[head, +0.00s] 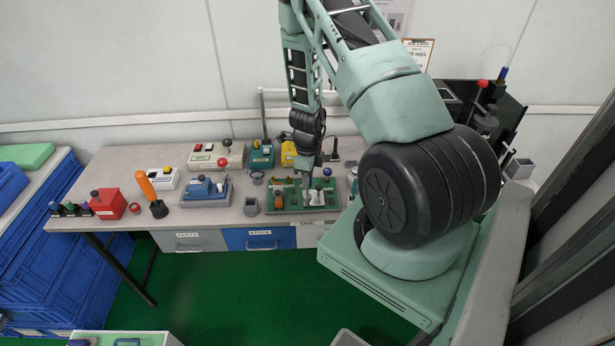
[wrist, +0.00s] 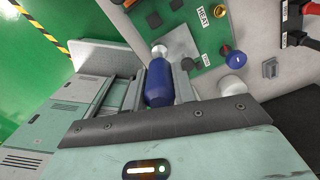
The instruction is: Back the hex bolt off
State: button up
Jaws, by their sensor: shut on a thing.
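My gripper (wrist: 160,85) is shut on a blue, handle-like piece (wrist: 158,85) with a pale grey end, held between the two fingers. Beyond it in the wrist view lies a light grey plate (wrist: 181,42) on a green board (wrist: 213,33) with a label reading HEX (wrist: 203,13). I cannot make out the hex bolt for certain; the held piece and fingers cover part of the plate. In the head view my gripper (head: 306,181) points down over the green board (head: 290,209) on the bench, above a light grey block (head: 314,198).
A blue round knob (wrist: 237,60) and a white cylinder (wrist: 232,87) stand close beside my gripper. On the bench (head: 150,219), an orange-handled tool (head: 147,187), a blue-grey device (head: 205,191) and a red box (head: 108,204) stand to the left. Yellow and teal testers stand behind.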

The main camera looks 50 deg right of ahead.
jog(key=shift+f+b, duration=0.65)
jog(key=shift+f, duration=0.2)
dwell(0.4)
jog(key=n+b, duration=0.1)
jog(key=n, duration=0.5)
jog(key=shift+b, duration=0.3)
